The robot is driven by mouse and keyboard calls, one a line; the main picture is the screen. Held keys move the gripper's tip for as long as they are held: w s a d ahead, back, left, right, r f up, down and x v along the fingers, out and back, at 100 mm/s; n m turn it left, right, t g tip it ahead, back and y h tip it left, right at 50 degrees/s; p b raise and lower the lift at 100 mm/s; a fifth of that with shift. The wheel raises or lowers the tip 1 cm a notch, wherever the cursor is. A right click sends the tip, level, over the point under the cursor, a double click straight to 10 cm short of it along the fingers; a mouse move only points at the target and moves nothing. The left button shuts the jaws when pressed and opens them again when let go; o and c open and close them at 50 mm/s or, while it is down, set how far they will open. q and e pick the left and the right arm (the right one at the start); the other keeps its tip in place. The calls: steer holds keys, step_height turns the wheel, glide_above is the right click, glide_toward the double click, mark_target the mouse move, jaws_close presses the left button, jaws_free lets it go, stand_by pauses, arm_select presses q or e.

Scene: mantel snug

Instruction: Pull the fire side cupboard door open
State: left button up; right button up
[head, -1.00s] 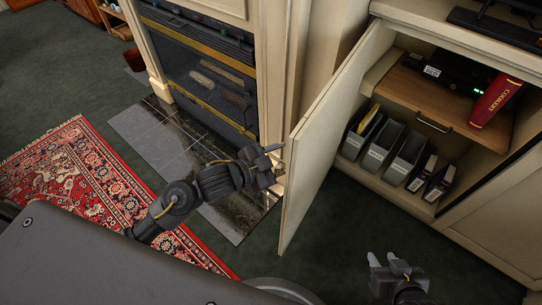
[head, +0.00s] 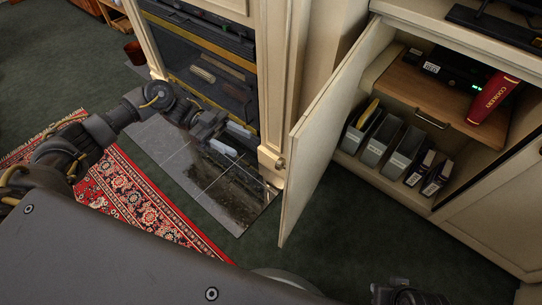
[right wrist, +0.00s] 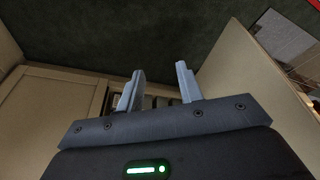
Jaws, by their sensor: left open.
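The cream cupboard door (head: 325,135) stands wide open, swung out from the cupboard beside the fireplace. A small knob (head: 280,163) shows by its free edge. In the right wrist view the door (right wrist: 228,72) is the pale panel on the right. My left gripper (head: 230,138) is open and empty, left of the door and apart from it, over the hearth tiles. My right gripper (head: 405,292) is partly cut off at the bottom of the head view. In the right wrist view its fingers (right wrist: 160,72) are apart with nothing between them, in front of the cupboard opening.
Inside the cupboard are a wooden shelf (head: 435,95) with a black box and a red cookery book (head: 493,97), and several grey and dark files (head: 382,143) below. The fireplace (head: 205,65) is behind my left gripper. Green carpet (head: 350,235) is clear before the cupboard.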

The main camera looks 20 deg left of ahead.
mark_target(278, 162)
arm_select(q)
steer(key=p+x, duration=0.2)
steer(key=x, duration=0.9)
steer(key=shift+p, duration=0.3)
arm_select(e)
steer(key=x, duration=0.6)
steer(key=shift+s+f, duration=0.1)
steer(key=shift+s, duration=0.35)
steer(key=shift+a, duration=0.1)
arm_select(q)
jaws_close()
steer(key=shift+a+f, duration=0.1)
steer(key=shift+a, duration=0.05)
